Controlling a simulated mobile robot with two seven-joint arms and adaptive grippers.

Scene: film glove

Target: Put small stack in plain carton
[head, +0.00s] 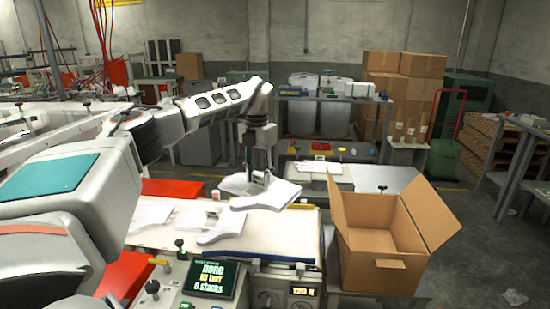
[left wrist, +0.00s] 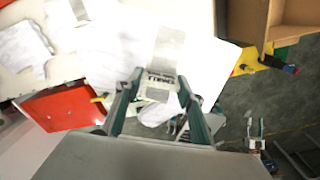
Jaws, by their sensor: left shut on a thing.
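My left gripper (head: 262,180) is shut on a small stack (head: 268,198) of thin white film gloves and holds it above the right part of the work surface. In the left wrist view the stack (left wrist: 208,62) spreads beyond the fingers (left wrist: 160,96), with a printed grey band between them. The plain carton (head: 380,264) is brown and open, with its flaps spread, to the right of the gripper. Its floor is hidden in the head view. In the left wrist view a brown carton part (left wrist: 250,22) shows at the top right. My right gripper is not in view.
More white gloves (head: 154,214) lie on the pale work surface (head: 285,232). A display (head: 211,277) reading "none" and "0 stacks" stands in front. A grey bench (head: 385,180) lies behind the carton. Stacked closed boxes (head: 400,90) stand at the back.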

